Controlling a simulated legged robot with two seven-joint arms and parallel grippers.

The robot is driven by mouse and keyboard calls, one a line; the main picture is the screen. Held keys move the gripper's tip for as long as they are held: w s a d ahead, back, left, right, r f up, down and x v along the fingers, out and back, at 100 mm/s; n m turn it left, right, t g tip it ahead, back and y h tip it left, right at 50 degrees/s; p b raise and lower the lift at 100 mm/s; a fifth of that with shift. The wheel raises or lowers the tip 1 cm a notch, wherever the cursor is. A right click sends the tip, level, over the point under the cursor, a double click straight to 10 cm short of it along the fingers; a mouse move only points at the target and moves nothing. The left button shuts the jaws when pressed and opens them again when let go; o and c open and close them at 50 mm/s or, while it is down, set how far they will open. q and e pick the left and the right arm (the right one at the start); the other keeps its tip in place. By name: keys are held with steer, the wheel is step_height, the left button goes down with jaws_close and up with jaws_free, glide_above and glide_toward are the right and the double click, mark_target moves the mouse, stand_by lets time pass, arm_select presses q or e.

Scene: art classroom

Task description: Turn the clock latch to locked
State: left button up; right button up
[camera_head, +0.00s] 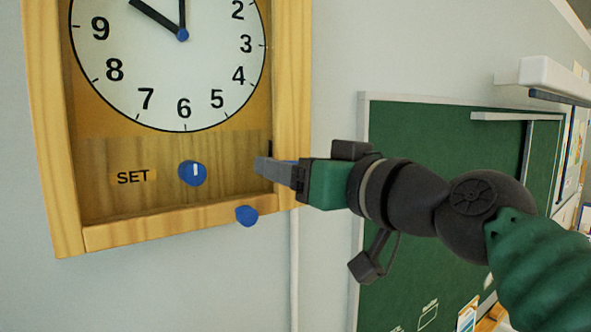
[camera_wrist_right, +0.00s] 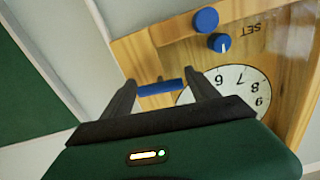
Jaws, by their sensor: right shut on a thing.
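The wooden wall clock (camera_head: 290,90) has a white dial, a SET label (camera_head: 132,177) and a blue knob (camera_head: 193,173) with a white mark in its lower panel. A second blue knob (camera_head: 246,215) is at the lower frame edge. My right gripper (camera_head: 262,166) reaches in from the right to the clock's lower right side. In the right wrist view, a blue bar (camera_wrist_right: 160,88), which looks like the latch, spans between its two fingers, and the gripper is shut on it. In the head view the bar is hidden by the gripper. My left gripper is not in view.
A green chalkboard (camera_head: 420,130) hangs on the wall to the right, behind my right arm. A white box-shaped fixture (camera_head: 550,75) is at upper right. The pale wall (camera_head: 150,290) below the clock is clear.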

steer(key=m, duration=0.3)
steer(key=shift+d+b, duration=0.1)
steer(key=shift+b, duration=0.25)
steer(key=m, duration=1)
steer(key=shift+m+p, duration=0.45)
steer(key=shift+m, duration=1.35)
steer(key=shift+a+f, duration=0.1)
steer(key=shift+a, duration=0.1)
steer(key=o, duration=1.4)
steer(key=shift+d, duration=0.15)
steer(key=shift+c, duration=0.2)
steer(key=shift+w, duration=0.1)
steer(key=shift+d, duration=0.15)
